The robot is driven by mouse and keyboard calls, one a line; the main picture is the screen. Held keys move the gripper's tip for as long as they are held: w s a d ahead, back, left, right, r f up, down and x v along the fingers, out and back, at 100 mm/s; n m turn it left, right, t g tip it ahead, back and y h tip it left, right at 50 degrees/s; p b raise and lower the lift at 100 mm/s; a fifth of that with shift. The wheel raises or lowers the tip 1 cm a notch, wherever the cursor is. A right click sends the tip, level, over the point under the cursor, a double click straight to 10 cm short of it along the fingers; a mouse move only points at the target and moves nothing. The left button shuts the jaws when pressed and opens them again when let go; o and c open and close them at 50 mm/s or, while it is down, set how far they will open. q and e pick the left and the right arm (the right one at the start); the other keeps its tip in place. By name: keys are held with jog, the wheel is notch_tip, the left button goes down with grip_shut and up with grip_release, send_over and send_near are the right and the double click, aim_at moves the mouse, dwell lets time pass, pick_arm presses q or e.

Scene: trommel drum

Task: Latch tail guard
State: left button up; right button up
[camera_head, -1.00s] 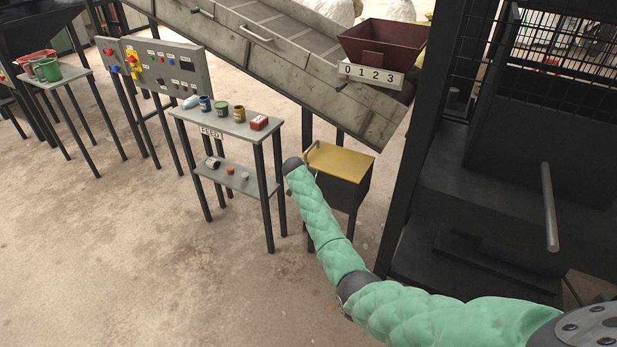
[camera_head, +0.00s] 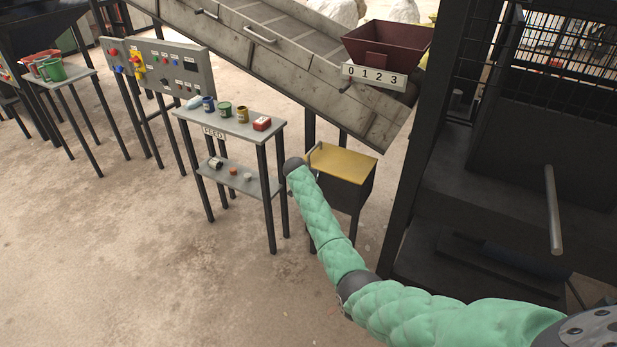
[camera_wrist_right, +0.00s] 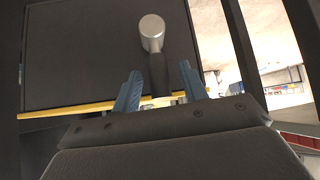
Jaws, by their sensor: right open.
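A box with a yellow top (camera_head: 347,164) and dark sides stands under the lower end of the conveyor. I cannot tell for sure whether it is the tail guard. In the right wrist view, a lever with a silver round end (camera_wrist_right: 152,27) and a dark shaft stands out before a dark panel (camera_wrist_right: 80,55) with a yellow edge (camera_wrist_right: 75,108). My right gripper (camera_wrist_right: 160,72) is open, its blue fingers on either side of the dark shaft. In the head view my green-sleeved right arm reaches to the box's left side, its gripper mostly hidden. My left gripper is not in view.
A FEED table (camera_head: 235,126) with several small cans stands left of the box. The conveyor (camera_head: 290,50) slopes down above, with a 0123 counter plate (camera_head: 373,76). A dark machine frame (camera_head: 405,170) stands close on the right. The floor at front left is clear.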

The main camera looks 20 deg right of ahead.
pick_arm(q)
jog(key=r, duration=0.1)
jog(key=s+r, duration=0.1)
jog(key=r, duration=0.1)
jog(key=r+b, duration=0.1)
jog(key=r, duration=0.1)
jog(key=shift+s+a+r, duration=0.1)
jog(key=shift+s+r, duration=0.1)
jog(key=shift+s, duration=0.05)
pick_arm(e)
jog(key=v, duration=0.7)
jog(key=shift+s+a+r, duration=0.15)
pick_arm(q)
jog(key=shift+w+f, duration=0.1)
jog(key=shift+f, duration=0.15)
pick_arm(e)
jog(key=shift+n, duration=0.3)
